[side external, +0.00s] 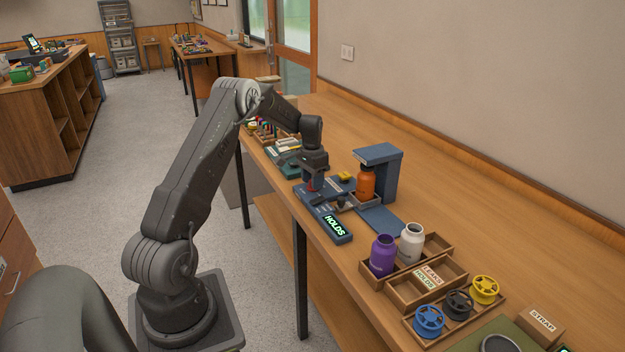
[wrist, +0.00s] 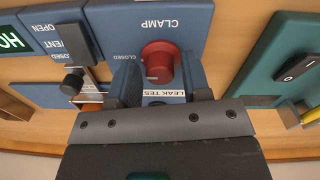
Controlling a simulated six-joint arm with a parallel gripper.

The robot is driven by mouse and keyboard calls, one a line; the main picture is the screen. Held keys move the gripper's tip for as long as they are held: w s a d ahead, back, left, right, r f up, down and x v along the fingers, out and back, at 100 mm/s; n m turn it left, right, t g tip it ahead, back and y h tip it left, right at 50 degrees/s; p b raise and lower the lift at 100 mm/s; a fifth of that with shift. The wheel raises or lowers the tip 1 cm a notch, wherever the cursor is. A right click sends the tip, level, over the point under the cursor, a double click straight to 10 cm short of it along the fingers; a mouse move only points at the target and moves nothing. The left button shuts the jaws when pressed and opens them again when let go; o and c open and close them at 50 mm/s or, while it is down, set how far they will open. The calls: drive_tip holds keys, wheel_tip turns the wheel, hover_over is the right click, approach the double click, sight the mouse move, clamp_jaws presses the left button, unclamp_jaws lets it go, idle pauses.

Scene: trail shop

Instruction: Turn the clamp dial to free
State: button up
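The red clamp dial (wrist: 158,58) sits on the blue leak-test panel (wrist: 190,20), with the word CLAMP printed beside it and a CLOSED mark to its left in the wrist view. My gripper (wrist: 159,75) has its fingers apart, one on each side of the dial; whether they touch it is unclear. An orange bottle (side external: 365,182) stands upright in the blue test stand (side external: 385,165).
A black vent slider (wrist: 76,76) lies left of the dial in the wrist view. The panel's display (side external: 335,226) reads HOLDS. A teal unit (wrist: 285,60) with a black switch is to the right. Purple (side external: 382,255) and white (side external: 411,243) bottles stand in a wooden tray.

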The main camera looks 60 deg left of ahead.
drive_tip(key=c, duration=0.7)
drive_tip(key=shift+n, duration=0.3)
drive_tip(key=n, duration=0.3)
drive_tip(key=shift+n, duration=0.3)
drive_tip(key=n, duration=0.4)
drive_tip(key=shift+r+n, duration=0.1)
drive_tip(key=shift+n, duration=0.2)
drive_tip(key=n, duration=0.4)
drive_tip(key=shift+d+n, duration=0.1)
drive_tip(key=shift+n, duration=0.2)
drive_tip(key=shift+w+n, duration=0.1)
drive_tip(key=shift+n, duration=2.1)
